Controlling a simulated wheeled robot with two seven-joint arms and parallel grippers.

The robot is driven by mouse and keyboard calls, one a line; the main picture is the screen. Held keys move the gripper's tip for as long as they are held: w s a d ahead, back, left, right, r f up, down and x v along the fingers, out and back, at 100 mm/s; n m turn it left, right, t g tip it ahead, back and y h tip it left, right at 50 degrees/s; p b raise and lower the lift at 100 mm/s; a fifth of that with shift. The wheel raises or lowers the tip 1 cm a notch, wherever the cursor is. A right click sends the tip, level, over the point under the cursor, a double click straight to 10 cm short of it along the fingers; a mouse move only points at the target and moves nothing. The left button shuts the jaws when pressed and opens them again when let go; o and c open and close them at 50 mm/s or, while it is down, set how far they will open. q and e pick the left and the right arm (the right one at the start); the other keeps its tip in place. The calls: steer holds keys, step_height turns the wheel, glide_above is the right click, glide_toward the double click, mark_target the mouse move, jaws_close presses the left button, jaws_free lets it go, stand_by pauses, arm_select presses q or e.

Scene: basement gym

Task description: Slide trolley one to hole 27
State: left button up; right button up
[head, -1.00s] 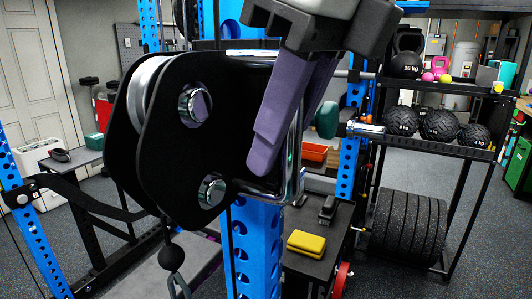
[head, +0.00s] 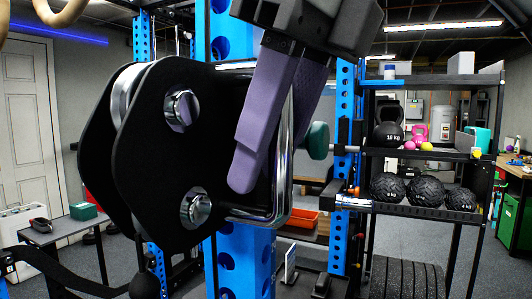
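Trolley one (head: 150,165) is a pair of black plates with a silver pulley wheel between them, two bolts and a chrome bent bar. It sits around the blue perforated upright (head: 240,268), large in the middle left of the head view. My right gripper (head: 265,150) reaches down from the top right. Its purple fingers lie at the trolley's right side, by the chrome bar, and appear closed on it; the exact contact is partly hidden. The trolley hides much of the upright, and no hole numbers are readable. My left gripper is not in view.
Another blue upright (head: 341,210) stands behind to the right. A rack (head: 455,153) beyond it holds a kettlebell (head: 388,134), textured black balls (head: 424,191) and black tyres. A small table (head: 62,230) stands at the left. A black ball stopper (head: 144,286) hangs below the trolley.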

steer(key=shift+o, duration=0.2)
steer(key=shift+r, duration=0.1)
steer(key=shift+d+r, duration=0.1)
steer(key=shift+r, duration=0.2)
steer(key=v, duration=0.9)
steer(key=shift+s+r, duration=0.15)
steer(key=shift+r, duration=0.1)
steer(key=shift+d, duration=0.1)
